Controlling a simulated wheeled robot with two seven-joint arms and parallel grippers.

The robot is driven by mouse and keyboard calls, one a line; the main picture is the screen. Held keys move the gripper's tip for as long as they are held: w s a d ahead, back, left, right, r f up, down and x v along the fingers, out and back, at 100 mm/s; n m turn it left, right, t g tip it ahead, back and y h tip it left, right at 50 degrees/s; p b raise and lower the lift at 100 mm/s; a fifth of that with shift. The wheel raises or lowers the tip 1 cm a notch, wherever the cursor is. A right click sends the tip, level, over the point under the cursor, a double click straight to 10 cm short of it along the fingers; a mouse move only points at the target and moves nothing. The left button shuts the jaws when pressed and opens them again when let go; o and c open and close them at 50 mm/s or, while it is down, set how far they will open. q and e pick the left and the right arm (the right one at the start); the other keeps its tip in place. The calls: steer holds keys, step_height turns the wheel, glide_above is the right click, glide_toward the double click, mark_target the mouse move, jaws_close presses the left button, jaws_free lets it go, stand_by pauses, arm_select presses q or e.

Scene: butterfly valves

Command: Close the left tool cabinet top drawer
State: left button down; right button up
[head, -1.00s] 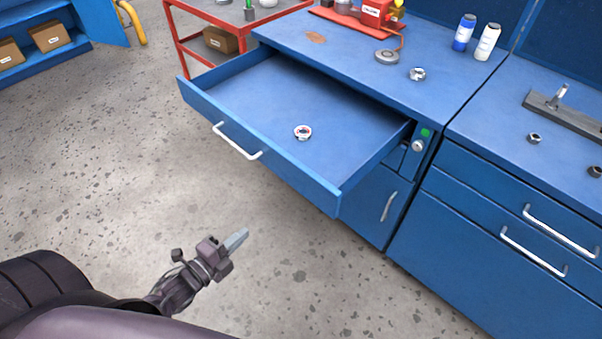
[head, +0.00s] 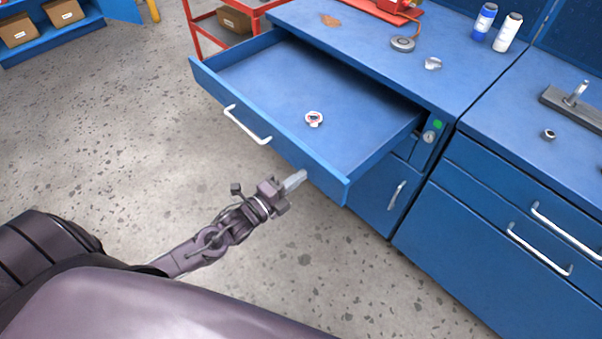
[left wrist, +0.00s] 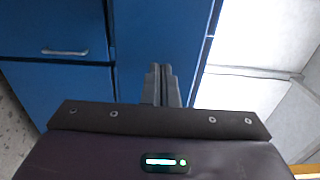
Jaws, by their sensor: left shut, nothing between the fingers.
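The top drawer (head: 270,140) of the left blue tool cabinet (head: 372,197) is pulled far out in the head view. It has a white bar handle (head: 247,124) on its front, and a small round metal part (head: 314,119) lies inside it. My left gripper (head: 294,181) is shut and empty. Its tips are at the drawer front, right of the handle; I cannot tell whether they touch it. In the left wrist view the shut fingers (left wrist: 160,84) point toward blue cabinet surfaces. My right gripper is not in view.
The cabinet top (head: 375,50) carries a round metal disc (head: 402,43), a blue bottle (head: 484,21) and a white bottle (head: 508,32). A second blue cabinet (head: 480,220) stands at right. A red cart (head: 201,40) stands behind the drawer. The floor at left is clear.

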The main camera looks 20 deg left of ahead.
arm_select(q)
steer(key=shift+w+d, duration=0.3)
steer(key=shift+w, duration=0.35)
